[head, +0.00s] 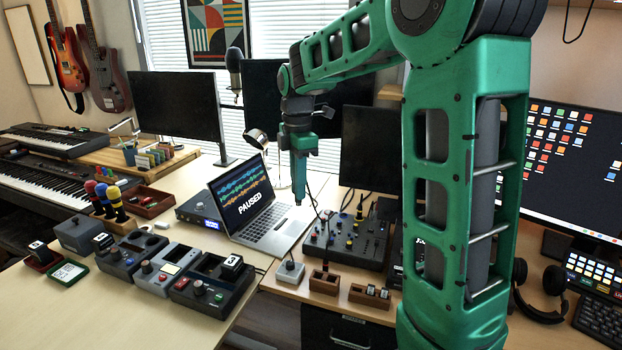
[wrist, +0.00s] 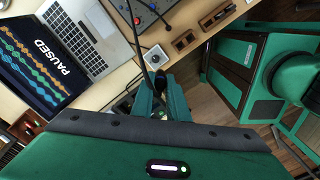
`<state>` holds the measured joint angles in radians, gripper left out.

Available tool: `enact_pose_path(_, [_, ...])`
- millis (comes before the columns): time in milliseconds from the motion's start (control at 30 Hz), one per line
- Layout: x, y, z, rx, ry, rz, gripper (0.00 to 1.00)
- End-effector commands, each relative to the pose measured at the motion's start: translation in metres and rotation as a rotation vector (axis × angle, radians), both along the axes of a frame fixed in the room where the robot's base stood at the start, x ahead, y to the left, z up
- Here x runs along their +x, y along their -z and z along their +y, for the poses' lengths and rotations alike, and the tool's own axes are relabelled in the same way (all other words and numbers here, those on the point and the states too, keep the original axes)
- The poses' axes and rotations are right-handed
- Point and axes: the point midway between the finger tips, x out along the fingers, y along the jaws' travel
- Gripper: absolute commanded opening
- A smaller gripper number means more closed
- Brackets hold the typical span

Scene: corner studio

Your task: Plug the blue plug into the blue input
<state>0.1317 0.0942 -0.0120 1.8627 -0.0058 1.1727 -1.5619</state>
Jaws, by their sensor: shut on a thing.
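My gripper (head: 299,200) hangs from the green arm, above the bench near the laptop's right edge. In the wrist view its fingertips (wrist: 161,96) are closed around a small dark thing with a black cable running up from it. This looks like the plug (wrist: 160,84), but its blue colour is not clear. The black mixer (head: 345,240) with several knobs and sockets lies to the right of and below my gripper; it shows at the top of the wrist view (wrist: 143,14). I cannot pick out the blue input in either view.
The laptop (head: 252,205) marked PAUSED stands left of my gripper. A small grey box with a knob (head: 290,272) and wooden holders (head: 324,282) lie in front of the mixer. Several pedal units (head: 165,268) fill the left desk. A gap separates the desks.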

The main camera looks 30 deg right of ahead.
Motion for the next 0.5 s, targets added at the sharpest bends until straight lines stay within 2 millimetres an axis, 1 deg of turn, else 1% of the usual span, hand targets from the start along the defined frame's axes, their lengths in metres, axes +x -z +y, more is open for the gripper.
enact_pose_path(33, [0.011,0.011,0.005,0.0,0.078,0.003,0.0])
enact_pose_path(200, [0.042,0.043,0.021,-0.001,0.374,0.004,0.0])
enact_pose_path(400, [0.074,0.083,0.042,-0.002,0.719,0.003,0.0])
enact_pose_path(500, [0.087,0.101,0.052,-0.002,0.867,0.003,0.0])
